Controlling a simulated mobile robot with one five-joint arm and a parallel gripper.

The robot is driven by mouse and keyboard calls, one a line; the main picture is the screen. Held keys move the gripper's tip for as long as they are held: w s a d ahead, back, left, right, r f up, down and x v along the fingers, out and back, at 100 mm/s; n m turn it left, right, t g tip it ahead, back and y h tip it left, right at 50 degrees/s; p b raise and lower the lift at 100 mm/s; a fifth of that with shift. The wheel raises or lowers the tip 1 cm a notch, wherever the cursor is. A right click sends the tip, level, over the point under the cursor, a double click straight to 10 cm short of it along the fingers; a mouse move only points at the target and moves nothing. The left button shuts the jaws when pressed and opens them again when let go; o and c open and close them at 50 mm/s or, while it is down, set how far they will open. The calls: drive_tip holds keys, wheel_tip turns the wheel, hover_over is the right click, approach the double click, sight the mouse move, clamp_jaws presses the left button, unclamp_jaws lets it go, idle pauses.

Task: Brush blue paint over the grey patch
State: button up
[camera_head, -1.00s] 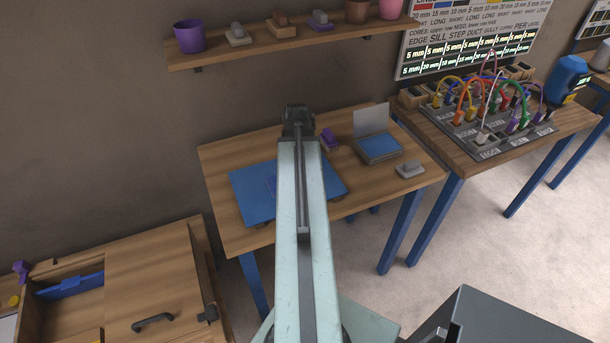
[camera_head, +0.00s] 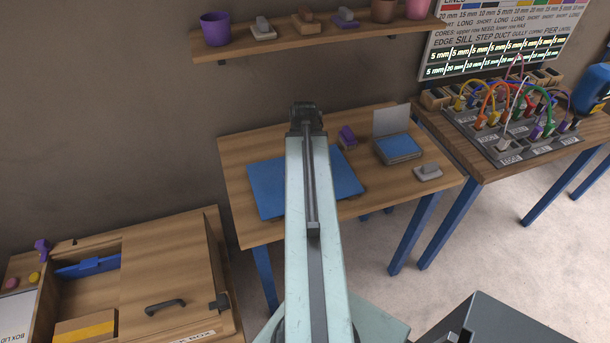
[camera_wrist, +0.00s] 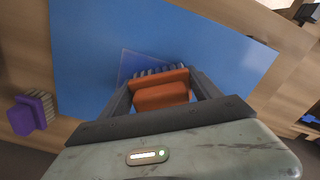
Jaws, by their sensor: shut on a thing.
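A blue board (camera_head: 265,188) lies on the wooden table, partly hidden behind my arm. In the wrist view the board (camera_wrist: 90,60) fills most of the picture. A square patch (camera_wrist: 130,62) on it shows as a slightly darker, purplish blue, partly covered by the brush; I see no grey there. My gripper (camera_wrist: 163,90) is shut on an orange brush (camera_wrist: 160,94), whose dark bristles are over the patch. I cannot tell whether they touch it. In the head view my arm hides the fingers and brush. A blue paint pad (camera_head: 400,147) with a raised lid stands right of the board.
A purple brush (camera_head: 346,137) stands beside the board, also in the wrist view (camera_wrist: 34,112). A grey brush (camera_head: 428,171) lies near the table's right edge. A shelf (camera_head: 340,36) with pots and blocks hangs behind. A wooden box (camera_head: 165,270) stands at lower left.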

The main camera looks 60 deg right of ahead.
drive_tip(key=shift+r+p, duration=2.45)
drive_tip(key=shift+r, duration=0.3)
wheel_tip(320, 180, up, 3)
drive_tip(key=p, duration=0.3)
drive_tip(key=shift+r, duration=0.15)
wheel_tip(320, 180, down, 2)
drive_tip(key=shift+f+b, duration=0.1)
drive_tip(key=shift+b, duration=0.8)
drive_tip(key=shift+r, duration=0.2)
